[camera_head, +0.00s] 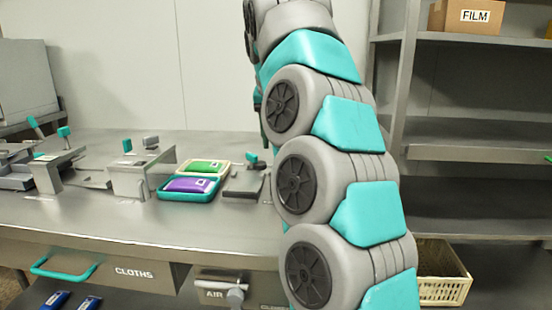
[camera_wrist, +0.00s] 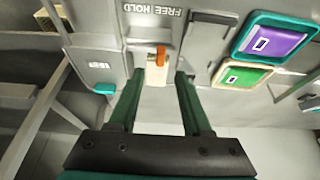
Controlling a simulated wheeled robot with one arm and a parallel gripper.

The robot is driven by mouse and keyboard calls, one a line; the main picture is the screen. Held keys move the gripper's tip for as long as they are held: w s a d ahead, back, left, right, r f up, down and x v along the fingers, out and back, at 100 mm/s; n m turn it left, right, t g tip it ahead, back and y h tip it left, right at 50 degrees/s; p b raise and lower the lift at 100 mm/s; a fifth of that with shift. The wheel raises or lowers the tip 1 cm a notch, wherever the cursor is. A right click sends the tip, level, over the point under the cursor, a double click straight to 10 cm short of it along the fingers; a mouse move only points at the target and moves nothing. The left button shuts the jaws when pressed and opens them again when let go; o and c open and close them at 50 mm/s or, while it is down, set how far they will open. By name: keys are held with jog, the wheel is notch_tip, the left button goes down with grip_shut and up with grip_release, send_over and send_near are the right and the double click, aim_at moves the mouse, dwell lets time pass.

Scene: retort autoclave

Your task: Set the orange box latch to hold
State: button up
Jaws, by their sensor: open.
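The orange latch (camera_wrist: 161,56) is a small knob on a cream-coloured body (camera_wrist: 156,76), set in a grey panel in the wrist view. A FREE HOLD label (camera_wrist: 152,11) sits on the panel above it in the picture, and the latch lies toward the right part of that label. Which word it points to I cannot tell. My gripper (camera_wrist: 159,73) is open, with one dark green finger on each side of the latch in the picture. Whether either finger touches it I cannot tell. In the head view my arm hides the gripper and the latch.
A purple pouch (camera_head: 189,185) and a green pouch (camera_head: 205,167) lie in trays on the steel bench (camera_head: 90,215), left of my arm. Metal fixtures (camera_head: 130,180) stand further left. A shelf rack (camera_head: 470,140) with a FILM box (camera_head: 466,17) is at right.

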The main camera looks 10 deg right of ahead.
jog(key=shift+x, duration=3.45)
jog(key=shift+c, duration=0.4)
grip_shut()
